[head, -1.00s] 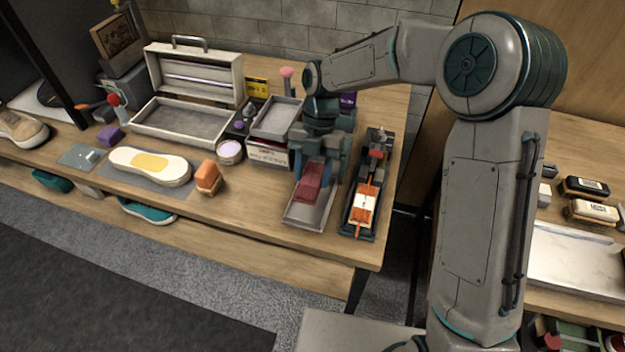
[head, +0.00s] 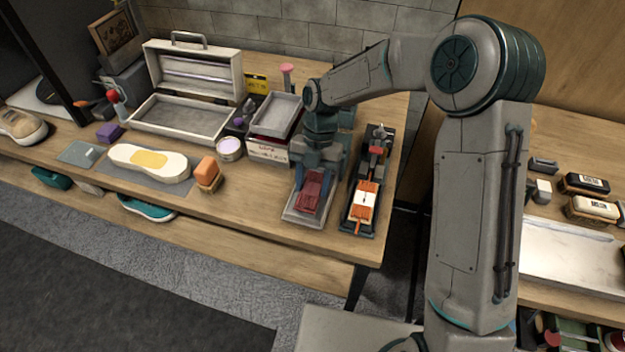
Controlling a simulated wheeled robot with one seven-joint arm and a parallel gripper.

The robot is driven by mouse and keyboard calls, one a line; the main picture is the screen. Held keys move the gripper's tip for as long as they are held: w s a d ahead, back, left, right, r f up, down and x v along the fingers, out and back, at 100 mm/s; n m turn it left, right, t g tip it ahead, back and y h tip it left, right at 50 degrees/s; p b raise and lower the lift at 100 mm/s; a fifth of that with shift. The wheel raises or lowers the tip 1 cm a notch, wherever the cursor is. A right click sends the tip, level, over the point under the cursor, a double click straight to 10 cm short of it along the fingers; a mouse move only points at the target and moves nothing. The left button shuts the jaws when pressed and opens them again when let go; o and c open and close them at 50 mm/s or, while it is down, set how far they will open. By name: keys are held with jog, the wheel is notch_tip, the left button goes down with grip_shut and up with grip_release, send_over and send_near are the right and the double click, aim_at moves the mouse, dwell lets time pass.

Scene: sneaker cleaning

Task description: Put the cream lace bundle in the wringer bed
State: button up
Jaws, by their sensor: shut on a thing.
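My gripper (head: 317,175) points down over a shallow grey tray (head: 307,220) near the front right of the bench. It is shut on a dark red thing (head: 313,192), low over the tray; whether this touches the tray floor is unclear. Right of it stands a long dark device (head: 378,165) with a red part. A cream-white piece with orange bands (head: 362,206) lies at its front end. I cannot tell for sure whether these are the wringer and the cream lace bundle. The fingertips are partly hidden.
A stacked grey bin (head: 277,115) and a white box (head: 268,150) stand close behind left. An orange block (head: 207,172), a round tin (head: 230,149), a sole (head: 150,163) and an open case (head: 185,118) are further left.

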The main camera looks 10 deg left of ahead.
jog(key=o, duration=1)
jog(key=shift+o, duration=0.2)
jog(key=shift+r, duration=0.4)
jog(key=p+v, duration=0.9)
jog(key=v, duration=0.3)
jog(key=shift+r+p, duration=0.25)
jog(key=shift+p, duration=0.05)
jog(key=shift+r, duration=0.1)
